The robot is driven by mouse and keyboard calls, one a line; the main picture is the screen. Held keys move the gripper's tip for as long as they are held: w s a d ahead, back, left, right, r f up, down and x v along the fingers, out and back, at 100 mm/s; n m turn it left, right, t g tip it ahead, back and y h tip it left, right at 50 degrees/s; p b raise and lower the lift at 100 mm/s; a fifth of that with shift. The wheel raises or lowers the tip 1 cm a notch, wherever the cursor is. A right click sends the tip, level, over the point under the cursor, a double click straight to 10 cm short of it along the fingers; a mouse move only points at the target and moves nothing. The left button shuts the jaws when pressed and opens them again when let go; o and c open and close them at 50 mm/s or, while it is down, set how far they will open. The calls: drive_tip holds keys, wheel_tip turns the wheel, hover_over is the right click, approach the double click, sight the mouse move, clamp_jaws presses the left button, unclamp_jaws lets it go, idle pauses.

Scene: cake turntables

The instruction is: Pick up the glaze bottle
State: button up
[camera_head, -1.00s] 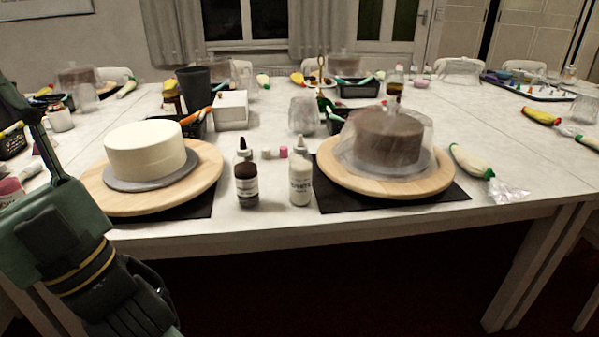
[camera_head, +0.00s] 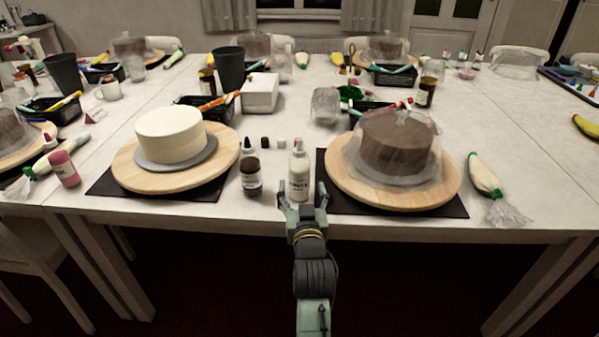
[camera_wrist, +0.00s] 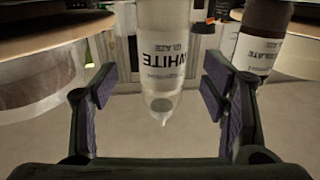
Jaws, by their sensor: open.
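The white glaze bottle (camera_head: 299,173) stands upright near the table's front edge, between the two cake turntables. My gripper (camera_head: 303,201) is open at the table edge, just in front of this bottle. In the wrist view, which looks upside down, the white glaze bottle (camera_wrist: 160,60) lies in line with the gap between the spread fingers, its label reading white glaze. I see no finger pressing on it. The dark chocolate glaze bottle (camera_head: 251,178) stands to its left and shows at the right of the wrist view (camera_wrist: 262,45).
A white cake (camera_head: 170,135) sits on the left turntable (camera_head: 130,172). A plastic-covered brown cake (camera_head: 393,143) sits on the right turntable (camera_head: 440,192), close to the white bottle. Small caps (camera_head: 266,142) lie behind the bottles.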

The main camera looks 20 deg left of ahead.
sight(300, 184)
drive_tip(key=p+x, duration=0.2)
drive_tip(key=x, duration=0.3)
drive_tip(key=shift+s+a, duration=0.1)
drive_tip(key=shift+w+a+f, duration=0.15)
drive_tip(key=shift+w+f, duration=0.05)
drive_tip(key=shift+w, duration=0.2)
drive_tip(key=c, duration=0.8)
drive_tip(key=shift+c, duration=0.3)
drive_tip(key=shift+r, duration=0.15)
